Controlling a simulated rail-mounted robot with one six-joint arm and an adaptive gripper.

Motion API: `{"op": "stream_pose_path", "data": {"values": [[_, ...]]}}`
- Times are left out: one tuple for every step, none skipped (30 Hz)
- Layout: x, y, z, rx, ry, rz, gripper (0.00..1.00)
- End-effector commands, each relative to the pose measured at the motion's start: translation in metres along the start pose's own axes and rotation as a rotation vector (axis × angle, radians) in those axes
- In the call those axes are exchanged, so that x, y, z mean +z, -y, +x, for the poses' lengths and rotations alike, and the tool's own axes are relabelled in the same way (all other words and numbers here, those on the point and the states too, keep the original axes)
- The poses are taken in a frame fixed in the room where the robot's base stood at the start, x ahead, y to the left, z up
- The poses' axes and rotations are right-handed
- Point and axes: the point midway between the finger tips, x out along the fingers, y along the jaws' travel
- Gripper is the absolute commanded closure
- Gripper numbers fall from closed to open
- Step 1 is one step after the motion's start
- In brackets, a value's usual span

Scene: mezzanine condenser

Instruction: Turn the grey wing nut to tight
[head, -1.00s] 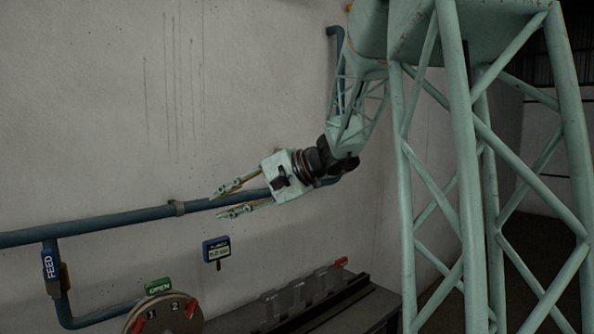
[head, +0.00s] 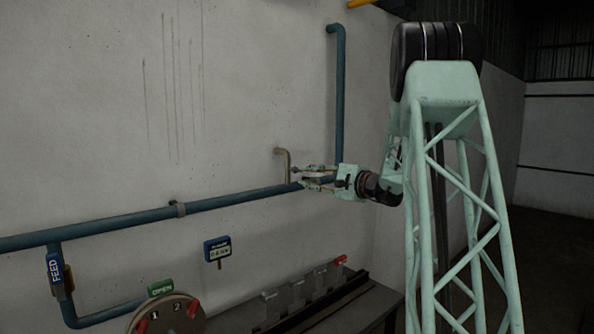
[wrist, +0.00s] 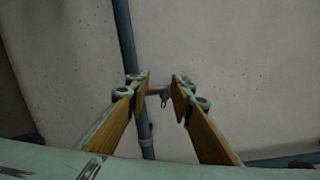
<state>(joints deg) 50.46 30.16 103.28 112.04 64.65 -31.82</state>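My gripper (head: 299,177) is in the middle of the head view, its fingers pointing left near the wall. In the wrist view the two fingers (wrist: 162,85) stand apart with a gap between them. A small grey-brown fitting (wrist: 164,97) shows in that gap, beyond the tips; I see no contact. I cannot tell whether it is the grey wing nut. At the lower left of the head view, a round plate (head: 165,317) carries red handles (head: 193,307) marked 1 and 2; its lower part is cut off. No grey wing nut is clearly visible there.
A blue pipe (head: 120,223) runs along the wall, and a tan bent pipe (head: 282,153) stands just left of the fingertips. A bench (head: 362,306) holds a rack with several grey tabs and a red one (head: 340,259). A small blue sign (head: 217,249) hangs below the pipe.

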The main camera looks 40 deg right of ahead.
Motion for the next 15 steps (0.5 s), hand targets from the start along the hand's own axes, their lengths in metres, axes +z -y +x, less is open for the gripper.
{"op": "stream_pose_path", "data": {"values": [[-0.018, 0.004, -0.004, -0.018, -0.020, 0.010, 0.79], [-0.025, 0.005, -0.006, -0.027, -0.029, 0.014, 0.79], [-0.035, 0.008, -0.009, -0.040, -0.041, 0.019, 0.79], [-0.041, 0.009, -0.010, -0.047, -0.048, 0.022, 0.79], [-0.047, 0.009, -0.012, -0.053, -0.054, 0.024, 0.79], [-0.053, 0.011, -0.014, -0.061, -0.062, 0.028, 0.79], [-0.056, 0.011, -0.015, -0.065, -0.066, 0.029, 0.79], [-0.058, 0.012, -0.015, -0.068, -0.069, 0.030, 0.79], [-0.061, 0.012, -0.016, -0.071, -0.072, 0.031, 0.79], [-0.062, 0.013, -0.016, -0.072, -0.073, 0.031, 0.79], [-0.062, 0.013, -0.016, -0.073, -0.073, 0.032, 0.79], [-0.062, 0.013, -0.016, -0.073, -0.074, 0.032, 0.79], [-0.062, 0.013, -0.016, -0.073, -0.074, 0.032, 0.79], [-0.062, 0.013, -0.016, -0.073, -0.074, 0.032, 0.79], [-0.062, 0.013, -0.016, -0.073, -0.074, 0.032, 0.79]]}}
